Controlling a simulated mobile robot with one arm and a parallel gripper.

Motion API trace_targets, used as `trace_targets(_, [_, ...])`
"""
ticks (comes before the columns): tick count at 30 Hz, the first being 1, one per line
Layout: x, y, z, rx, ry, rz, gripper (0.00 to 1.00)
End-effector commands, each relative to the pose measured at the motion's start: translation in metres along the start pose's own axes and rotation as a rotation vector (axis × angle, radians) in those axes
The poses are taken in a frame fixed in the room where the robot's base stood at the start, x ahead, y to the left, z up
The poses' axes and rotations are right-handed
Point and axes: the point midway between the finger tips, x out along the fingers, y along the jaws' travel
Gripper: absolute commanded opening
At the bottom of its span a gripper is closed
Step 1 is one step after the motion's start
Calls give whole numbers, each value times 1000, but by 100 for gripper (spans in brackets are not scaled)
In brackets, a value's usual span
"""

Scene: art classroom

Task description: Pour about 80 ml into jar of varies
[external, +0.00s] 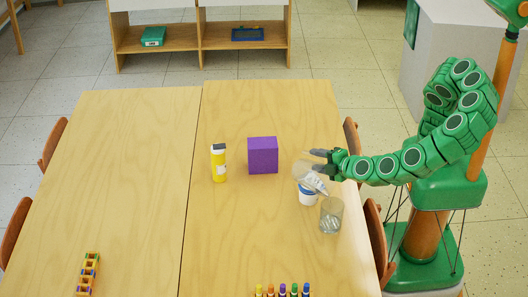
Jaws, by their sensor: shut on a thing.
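My gripper (322,158) reaches in from the right and is shut on a clear, see-through vessel (301,170). The vessel is above the table and looks tilted; its outline is faint. Just below it stands a small white container with a blue band (307,198). A pale, whitish shape lies between the vessel and this container; I cannot tell whether it is liquid or part of the vessel. A clear glass jar (331,215) stands to the right and nearer the camera, with something clear or greyish low in it. Its content level is too small to read.
A yellow bottle with a dark cap (218,163) and a purple box (263,155) stand to the left on the wooden table (150,190). Several small coloured bottles (283,291) line the front edge. A colourful rack (88,273) lies front left. Chairs stand at the sides.

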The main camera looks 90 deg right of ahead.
Motion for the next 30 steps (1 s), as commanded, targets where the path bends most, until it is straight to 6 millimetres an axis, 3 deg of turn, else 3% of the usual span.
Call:
trace_targets(16, [34,17,5,55,-18,-320,0])
trace_targets(30, [40,19,5,63,-18,-405,0])
